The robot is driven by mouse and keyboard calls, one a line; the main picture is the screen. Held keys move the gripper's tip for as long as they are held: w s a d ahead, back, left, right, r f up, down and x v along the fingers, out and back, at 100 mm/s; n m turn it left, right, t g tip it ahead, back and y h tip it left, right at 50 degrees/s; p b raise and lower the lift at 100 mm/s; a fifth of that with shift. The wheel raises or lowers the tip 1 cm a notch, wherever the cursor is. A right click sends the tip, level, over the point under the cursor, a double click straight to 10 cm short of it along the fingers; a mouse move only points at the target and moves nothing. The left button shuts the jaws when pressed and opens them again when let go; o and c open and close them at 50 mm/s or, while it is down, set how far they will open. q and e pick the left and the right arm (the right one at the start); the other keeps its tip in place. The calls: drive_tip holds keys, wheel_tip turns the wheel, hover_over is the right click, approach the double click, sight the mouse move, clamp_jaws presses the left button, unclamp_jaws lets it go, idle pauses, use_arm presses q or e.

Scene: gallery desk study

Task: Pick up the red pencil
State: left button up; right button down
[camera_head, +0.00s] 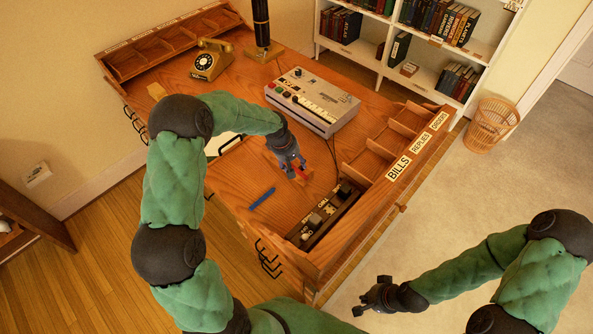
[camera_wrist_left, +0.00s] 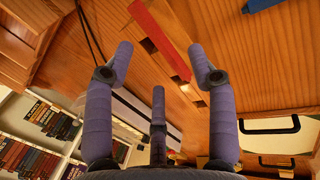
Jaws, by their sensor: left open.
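The red pencil (camera_wrist_left: 158,38) looks like a thick red bar in the left wrist view, lying on the wooden desk beyond the spread fingertips. In the head view only a small red part of it (camera_head: 300,174) shows beside my left gripper (camera_head: 291,167), which hides the rest. My left gripper is open and empty, low over the desk, with its fingers apart on either side of the pencil's line of sight. I cannot tell how far above the pencil they are. My right gripper (camera_head: 372,296) is off the desk at the lower right, fingers spread, holding nothing visible.
A blue bar (camera_head: 262,198) lies on the desk (camera_head: 240,172) nearby. A grey keyboard device (camera_head: 335,98) stands behind my gripper. A labelled wooden compartment rack (camera_head: 400,165) and a dark tray (camera_head: 325,215) with small items are to the right. A yellow telephone (camera_head: 211,60) stands farther back.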

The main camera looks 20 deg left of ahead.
sight(297, 168)
use_arm(q)
drive_tip(key=x, duration=0.4)
drive_tip(key=shift+w+a+b, duration=0.15)
drive_tip(key=shift+w+b, duration=0.05)
drive_tip(key=shift+b, duration=0.15)
clamp_jaws()
